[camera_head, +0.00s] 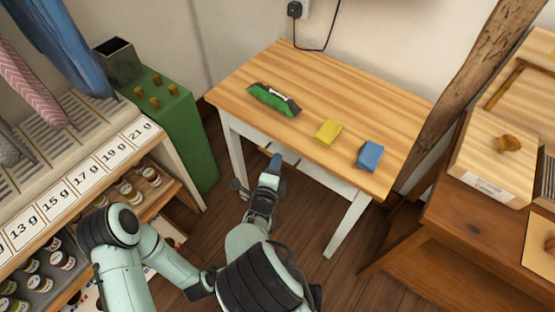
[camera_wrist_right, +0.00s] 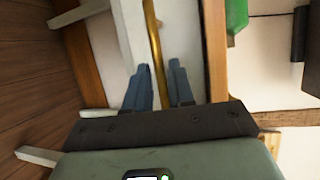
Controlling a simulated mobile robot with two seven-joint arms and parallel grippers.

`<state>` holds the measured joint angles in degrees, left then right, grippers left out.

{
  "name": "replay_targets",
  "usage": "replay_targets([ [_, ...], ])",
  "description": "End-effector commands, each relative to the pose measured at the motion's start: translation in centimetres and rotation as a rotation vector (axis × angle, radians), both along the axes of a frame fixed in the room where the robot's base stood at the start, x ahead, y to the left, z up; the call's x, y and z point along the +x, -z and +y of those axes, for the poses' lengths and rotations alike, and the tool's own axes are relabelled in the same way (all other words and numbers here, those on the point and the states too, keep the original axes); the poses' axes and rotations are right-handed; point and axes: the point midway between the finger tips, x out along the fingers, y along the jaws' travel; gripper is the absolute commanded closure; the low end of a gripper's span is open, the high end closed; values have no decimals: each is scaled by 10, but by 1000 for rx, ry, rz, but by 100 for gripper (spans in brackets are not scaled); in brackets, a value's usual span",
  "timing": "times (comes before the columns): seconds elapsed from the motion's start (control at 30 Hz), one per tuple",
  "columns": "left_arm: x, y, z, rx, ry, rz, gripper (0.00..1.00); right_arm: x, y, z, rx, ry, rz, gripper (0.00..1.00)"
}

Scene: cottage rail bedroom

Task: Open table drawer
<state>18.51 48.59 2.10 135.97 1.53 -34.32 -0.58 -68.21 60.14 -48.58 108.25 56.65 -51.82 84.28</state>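The table (camera_head: 350,95) has a striped wooden top and white legs. Its white drawer front (camera_head: 318,171) lies under the near edge of the top and looks shut, though the top and my arm hide part of it. My right gripper (camera_head: 275,160) is at the drawer's left part. In the right wrist view, the brass handle (camera_wrist_right: 152,30) runs between the blue-grey fingers of this gripper (camera_wrist_right: 160,82). The fingers stand apart on either side of the bar, and I see no clear grip on it. My left gripper is not in view.
A shelf with jars (camera_head: 130,190) stands left, a wooden cabinet (camera_head: 480,215) right. Wooden floor (camera_head: 310,225) is free before the table.

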Motion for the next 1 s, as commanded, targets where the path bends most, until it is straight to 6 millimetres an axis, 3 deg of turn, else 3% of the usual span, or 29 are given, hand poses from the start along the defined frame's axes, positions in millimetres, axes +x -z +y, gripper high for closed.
replay_targets([
  [0.2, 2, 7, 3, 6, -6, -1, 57, 22, 5, -5, -1, -1, 0, 77],
  [0.53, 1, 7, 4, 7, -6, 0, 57, 25, 5, -6, 0, -1, 2, 77],
  [0.57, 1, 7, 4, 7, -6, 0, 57, 25, 5, -6, 0, -1, 2, 83],
  [0.6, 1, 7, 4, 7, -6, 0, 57, 25, 5, -6, -1, -1, 1, 96],
  [0.63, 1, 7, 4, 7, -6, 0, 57, 25, 5, -6, -1, -1, 1, 100],
  [1.0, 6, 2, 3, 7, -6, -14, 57, 13, 4, 3, 2, -2, 1, 100],
])
